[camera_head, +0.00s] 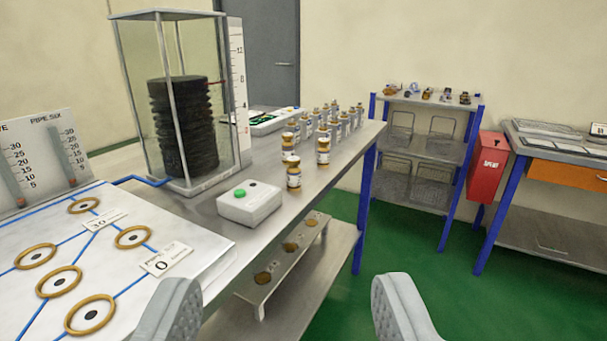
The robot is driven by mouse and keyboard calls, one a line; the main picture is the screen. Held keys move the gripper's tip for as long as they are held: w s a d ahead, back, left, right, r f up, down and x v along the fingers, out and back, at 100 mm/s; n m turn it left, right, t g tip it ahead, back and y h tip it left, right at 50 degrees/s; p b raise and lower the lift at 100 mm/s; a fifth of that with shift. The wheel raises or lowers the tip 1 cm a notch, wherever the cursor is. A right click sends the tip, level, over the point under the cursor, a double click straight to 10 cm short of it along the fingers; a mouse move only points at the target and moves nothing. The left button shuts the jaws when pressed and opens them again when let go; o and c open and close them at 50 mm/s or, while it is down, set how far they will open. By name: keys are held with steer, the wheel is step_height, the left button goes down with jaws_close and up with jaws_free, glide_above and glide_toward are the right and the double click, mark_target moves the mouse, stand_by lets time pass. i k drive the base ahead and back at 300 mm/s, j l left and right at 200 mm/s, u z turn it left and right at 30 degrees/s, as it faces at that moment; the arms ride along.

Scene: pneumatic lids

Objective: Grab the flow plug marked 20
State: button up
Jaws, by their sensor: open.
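My gripper (286,300) is open and empty, with its two grey fingers apart at the bottom of the view. No marking 20 is readable on any loose part, so I cannot tell which is the flow plug marked 20. Several small dark and brass-coloured parts (427,94) stand on the top shelf of the blue-framed rack (475,99) at the back right, far from my gripper. Several brass round pieces (290,247) sit in a metal strip below the bench edge, beyond my fingers. Their markings are too small to read.
A steel bench (262,168) carries a white box with a green button (249,203), several small bottles (323,148) and a clear case with black bellows (182,125). A white panel with brass rings (205,230) lies at left. Green floor (430,255) is clear.

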mark_target(293, 172)
steer(key=i+l+u, duration=0.1)
steer(key=i, duration=0.3)
steer(key=i+l, duration=0.25)
steer(key=i, duration=0.15)
steer(key=i+u, duration=0.05)
